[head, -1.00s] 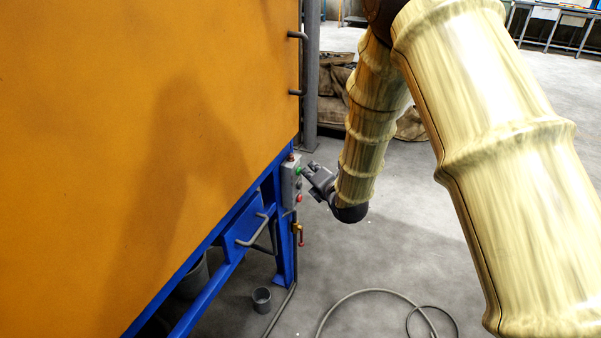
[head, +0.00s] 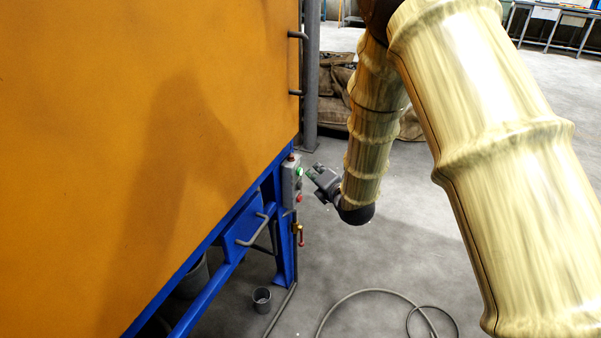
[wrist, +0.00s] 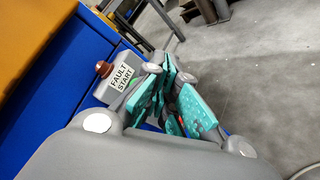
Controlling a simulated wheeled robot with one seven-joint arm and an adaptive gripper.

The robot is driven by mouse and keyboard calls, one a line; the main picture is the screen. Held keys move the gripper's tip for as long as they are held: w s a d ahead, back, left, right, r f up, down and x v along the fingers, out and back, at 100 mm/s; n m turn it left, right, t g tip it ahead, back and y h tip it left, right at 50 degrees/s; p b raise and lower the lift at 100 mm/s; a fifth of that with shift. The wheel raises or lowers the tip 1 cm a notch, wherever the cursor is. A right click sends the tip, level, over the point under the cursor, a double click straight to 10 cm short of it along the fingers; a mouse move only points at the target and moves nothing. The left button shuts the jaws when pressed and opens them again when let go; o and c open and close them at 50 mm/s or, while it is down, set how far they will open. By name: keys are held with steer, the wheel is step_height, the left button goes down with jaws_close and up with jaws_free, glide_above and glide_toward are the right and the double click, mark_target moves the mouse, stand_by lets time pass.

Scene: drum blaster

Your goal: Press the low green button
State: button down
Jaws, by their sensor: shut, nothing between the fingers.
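The green button (head: 299,171) is on the upper part of a grey control box (head: 290,187) fixed to the blue frame's leg. In the wrist view the same box (wrist: 117,82) carries a label reading FAULT START, and my fingers hide most of its button face. My gripper (head: 314,170) is just right of the green button, pointing at the box, with a small gap visible between them. In the wrist view its teal-padded fingers (wrist: 172,80) are shut and empty.
A red button (head: 299,198) sits lower on the box, and a reddish lamp (head: 291,157) tops it. A red-handled valve (head: 299,232) is below. The large orange panel (head: 150,120) fills the left. A hose (head: 370,292) lies on the open floor.

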steer(key=shift+d, duration=0.1)
steer(key=d, duration=0.1)
steer(key=s+d, duration=0.1)
steer(key=d, duration=0.2)
steer(key=shift+s+d, duration=0.3)
stand_by(0.4)
stand_by(0.6)
